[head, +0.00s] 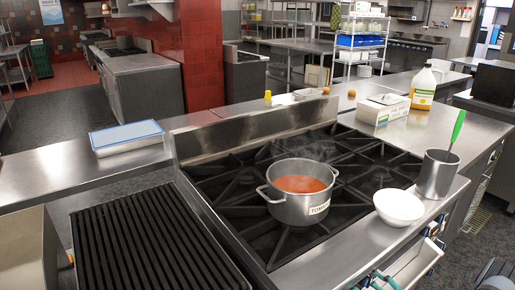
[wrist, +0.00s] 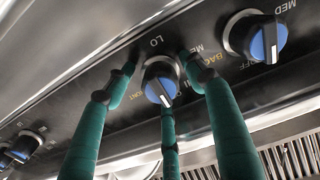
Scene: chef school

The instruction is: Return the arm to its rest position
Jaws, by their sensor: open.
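My gripper (wrist: 157,66) is in the wrist view, with teal fingers spread around a blue-faced stove knob (wrist: 160,84). The fingers are open on either side of the knob, and a further teal finger part shows below it. Whether any finger touches the knob is unclear. The knob's white pointer aims down and slightly right. In the head view only small teal parts (head: 382,281) show by the stove's front at the lower edge; the rest of my gripper is hidden or out of frame.
Other knobs (wrist: 268,38) sit along the same steel panel. On the stove stands a pot (head: 300,208) of red soup. A white bowl (head: 399,207) and a metal canister (head: 437,174) with a green-handled utensil stand on the right ledge. A griddle grate (head: 150,240) is at left.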

